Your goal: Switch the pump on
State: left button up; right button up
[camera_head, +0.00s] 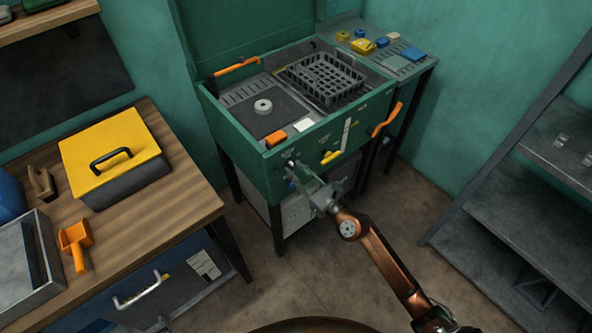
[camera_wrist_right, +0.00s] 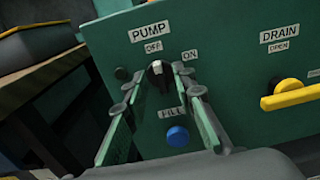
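The pump switch is a dark rotary knob (camera_wrist_right: 159,75) on the green panel, under the PUMP label (camera_wrist_right: 150,32). Its white mark points up, towards the OFF label (camera_wrist_right: 153,47); the ON label (camera_wrist_right: 189,55) is up to the right. My right gripper (camera_wrist_right: 158,78) has its fingers on either side of the knob, apart, and I cannot tell whether they touch it. In the head view my right gripper (camera_head: 304,176) reaches the front left of the green washing cabinet (camera_head: 262,180) and hides part of the panel there. My left gripper is not in view.
A blue button (camera_wrist_right: 177,136) marked FILL lies just below the knob. A yellow DRAIN handle (camera_wrist_right: 292,94) sticks out at the right. A workbench (camera_head: 150,215) with a yellow-lidded box (camera_head: 112,150) stands at left. Floor right of the cabinet is clear up to the shelves (camera_head: 530,210).

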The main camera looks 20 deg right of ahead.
jog(key=shift+w, duration=0.2)
grip_shut()
dwell(0.4)
